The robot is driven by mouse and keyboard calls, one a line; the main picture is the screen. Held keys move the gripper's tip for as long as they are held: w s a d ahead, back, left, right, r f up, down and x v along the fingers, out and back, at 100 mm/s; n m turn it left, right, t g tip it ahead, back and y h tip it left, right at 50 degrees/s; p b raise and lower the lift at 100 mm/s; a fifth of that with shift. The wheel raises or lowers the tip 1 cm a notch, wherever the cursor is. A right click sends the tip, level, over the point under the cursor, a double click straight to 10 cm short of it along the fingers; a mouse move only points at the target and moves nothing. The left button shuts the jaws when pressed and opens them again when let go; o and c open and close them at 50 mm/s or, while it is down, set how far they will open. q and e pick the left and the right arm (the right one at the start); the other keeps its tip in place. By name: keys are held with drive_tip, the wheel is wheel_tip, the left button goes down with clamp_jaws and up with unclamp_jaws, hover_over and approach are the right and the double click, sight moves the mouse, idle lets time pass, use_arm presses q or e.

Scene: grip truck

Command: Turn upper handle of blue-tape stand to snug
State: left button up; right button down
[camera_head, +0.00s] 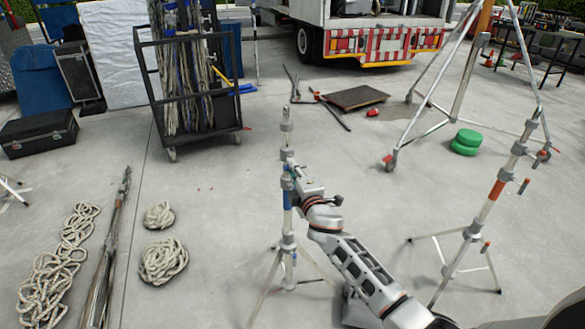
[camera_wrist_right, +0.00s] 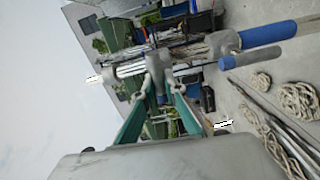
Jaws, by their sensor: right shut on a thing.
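The blue-tape stand (camera_head: 288,199) stands upright on the concrete in the middle of the head view, its tripod legs spread below. In the right wrist view its post runs sideways, with the blue tape (camera_wrist_right: 270,33) at the upper right and a grey upper collar (camera_wrist_right: 158,62) at the fingertips. My right gripper (camera_head: 291,171) is at the upper part of the stand, above the blue tape. In the wrist view its green fingers (camera_wrist_right: 161,82) close in at that collar. The upper handle is mostly hidden between the fingertips; its angle cannot be told. My left gripper is out of view.
A similar stand with red tape (camera_head: 496,189) stands to the right. A black cart (camera_head: 190,85) with cables is behind left. Coiled ropes (camera_head: 163,260) and a bundle of poles (camera_head: 108,245) lie at left. A truck (camera_head: 380,40) is at the back. Floor around the stand is mostly clear.

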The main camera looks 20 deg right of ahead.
drive_tip(key=shift+n, duration=0.3)
idle(0.4)
drive_tip(key=c, duration=2.1)
unclamp_jaws()
drive_tip(key=s, duration=1.2)
drive_tip(key=shift+d, duration=0.2)
